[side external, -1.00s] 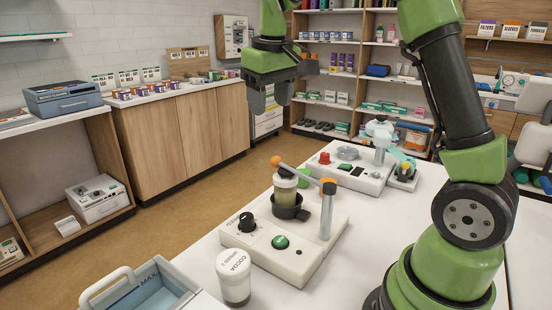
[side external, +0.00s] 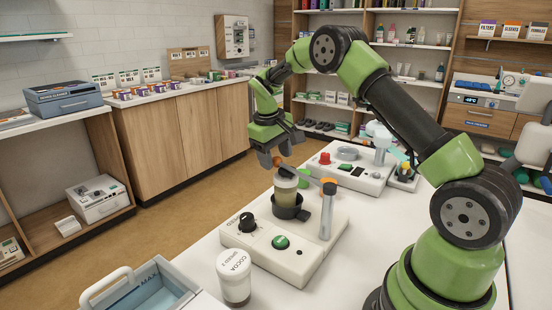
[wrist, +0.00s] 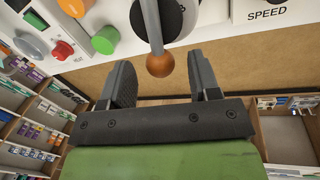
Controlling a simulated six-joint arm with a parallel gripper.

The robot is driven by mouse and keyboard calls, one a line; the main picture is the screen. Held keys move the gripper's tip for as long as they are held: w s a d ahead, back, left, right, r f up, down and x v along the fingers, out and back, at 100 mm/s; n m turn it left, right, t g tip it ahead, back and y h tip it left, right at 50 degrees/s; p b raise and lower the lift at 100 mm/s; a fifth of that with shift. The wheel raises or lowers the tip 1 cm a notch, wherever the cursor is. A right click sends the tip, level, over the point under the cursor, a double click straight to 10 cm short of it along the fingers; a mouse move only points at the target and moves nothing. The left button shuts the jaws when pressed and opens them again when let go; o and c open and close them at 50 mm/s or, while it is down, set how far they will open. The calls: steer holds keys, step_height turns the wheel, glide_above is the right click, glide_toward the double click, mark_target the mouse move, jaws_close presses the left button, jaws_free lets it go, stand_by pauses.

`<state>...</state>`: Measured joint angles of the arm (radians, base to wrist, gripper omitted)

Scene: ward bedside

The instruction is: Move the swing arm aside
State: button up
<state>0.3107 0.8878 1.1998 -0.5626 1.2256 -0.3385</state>
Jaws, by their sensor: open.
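The swing arm (side external: 308,175) is a thin grey bar on an upright post with an orange cap, on the white mixer base (side external: 250,250). It reaches over a jar (side external: 285,197) in a dark round holder (side external: 288,211). An orange ball forms its free end. In the wrist view the bar (wrist: 152,25) comes down from the top, and its ball (wrist: 160,65) lies in line with the gap between my fingers. My gripper (side external: 270,158) is open and points down at the ball end. Whether a finger touches the ball cannot be told.
A second white device (side external: 345,170) with a red knob stands behind the mixer. A cup labelled cocoa (side external: 234,277) stands in front of it, beside a blue tray (side external: 135,293). A black knob (side external: 247,222) and green button (side external: 281,242) are on the mixer base.

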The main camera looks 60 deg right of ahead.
steer(key=shift+d+f, duration=0.1)
steer(key=shift+f, duration=0.45)
steer(key=shift+c, duration=0.2)
jaws_close()
steer(key=shift+s+d, duration=0.1)
steer(key=shift+d, duration=0.05)
